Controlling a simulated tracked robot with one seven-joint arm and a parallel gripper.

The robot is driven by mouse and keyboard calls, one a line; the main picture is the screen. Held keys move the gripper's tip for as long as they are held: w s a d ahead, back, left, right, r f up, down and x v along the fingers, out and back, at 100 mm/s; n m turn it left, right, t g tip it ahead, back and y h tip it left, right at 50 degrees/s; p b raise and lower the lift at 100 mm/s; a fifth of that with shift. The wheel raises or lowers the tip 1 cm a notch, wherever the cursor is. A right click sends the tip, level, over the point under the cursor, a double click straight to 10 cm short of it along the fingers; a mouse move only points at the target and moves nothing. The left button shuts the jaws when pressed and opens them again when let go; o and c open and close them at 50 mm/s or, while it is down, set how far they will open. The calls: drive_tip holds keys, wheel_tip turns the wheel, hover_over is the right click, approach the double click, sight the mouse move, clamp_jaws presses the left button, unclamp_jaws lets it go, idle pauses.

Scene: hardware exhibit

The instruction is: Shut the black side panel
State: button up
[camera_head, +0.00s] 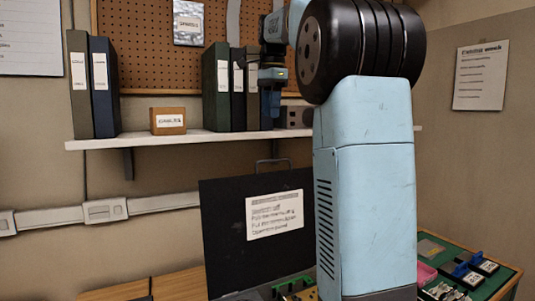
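The black side panel (228,232) stands raised and nearly upright at the lower middle of the view. It has a white printed label (274,214) and a thin handle (272,163) on its top edge. Its lower right part is hidden behind my pale blue arm. Grey, green and yellow parts (295,288) show at its foot, cut off by the picture's bottom edge. My gripper (270,112) appears to hang small and dark in front of the shelf, above the panel and apart from it. Its fingers are too small to make out.
A wall shelf (180,139) holds binders (90,85) and a small labelled box (168,121). A pegboard (150,45) is behind it. A wooden bench (180,285) lies below. A green mat (480,285) with small parts is at lower right.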

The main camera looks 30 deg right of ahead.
drive_tip(key=f, duration=0.9)
drive_tip(key=w+d+f, duration=0.1)
drive_tip(key=f, duration=0.3)
drive_tip(key=shift+f, duration=0.3)
clamp_jaws()
drive_tip(key=shift+r, duration=0.1)
idle(0.8)
drive_tip(key=shift+w+a, duration=0.1)
drive_tip(key=shift+a, duration=0.2)
drive_tip(key=shift+d, duration=0.1)
